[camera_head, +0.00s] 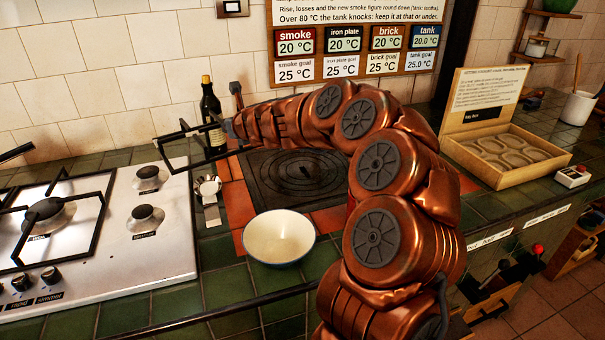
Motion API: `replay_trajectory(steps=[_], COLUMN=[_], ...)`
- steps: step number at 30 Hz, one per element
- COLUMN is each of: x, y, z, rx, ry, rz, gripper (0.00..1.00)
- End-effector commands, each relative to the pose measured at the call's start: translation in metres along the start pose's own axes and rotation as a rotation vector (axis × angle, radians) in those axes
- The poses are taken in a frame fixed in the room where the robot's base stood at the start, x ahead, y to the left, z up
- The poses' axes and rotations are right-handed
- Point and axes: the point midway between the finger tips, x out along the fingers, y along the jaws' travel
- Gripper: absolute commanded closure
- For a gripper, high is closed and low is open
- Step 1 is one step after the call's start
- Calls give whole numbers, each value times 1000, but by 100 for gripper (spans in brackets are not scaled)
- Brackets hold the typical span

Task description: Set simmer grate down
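A black square pan grate (178,137) is in the air at the end of my copper arm, near the right edge of the steel hob (108,255). My gripper (229,129) is small in view and seems shut on the grate's right side; its fingertips are hard to make out. The grate looks slightly tilted. Two small burners, a rear one (148,173) and a front one (143,213), stand bare on the hob's right part. A larger burner (45,210) at the left has its own black grate (99,222) over it.
A dark bottle (210,108) stands close behind the held grate. A metal item (209,187) lies just right of the hob. A cream bowl (279,238) stands in front of the black iron plate (262,181). An open wooden box (508,157) is at the right.

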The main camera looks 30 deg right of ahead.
Motion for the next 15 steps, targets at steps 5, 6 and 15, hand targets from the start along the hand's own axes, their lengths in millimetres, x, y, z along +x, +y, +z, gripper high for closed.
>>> replay_trajectory(steps=[5,6,15], x=[-8,-10,-29], y=[-35,-42,-96], z=[-3,-4,-16], rx=[-2,-4,-10], ry=[-4,-4,-2], rz=[0,1,18], gripper=[100,100,100])
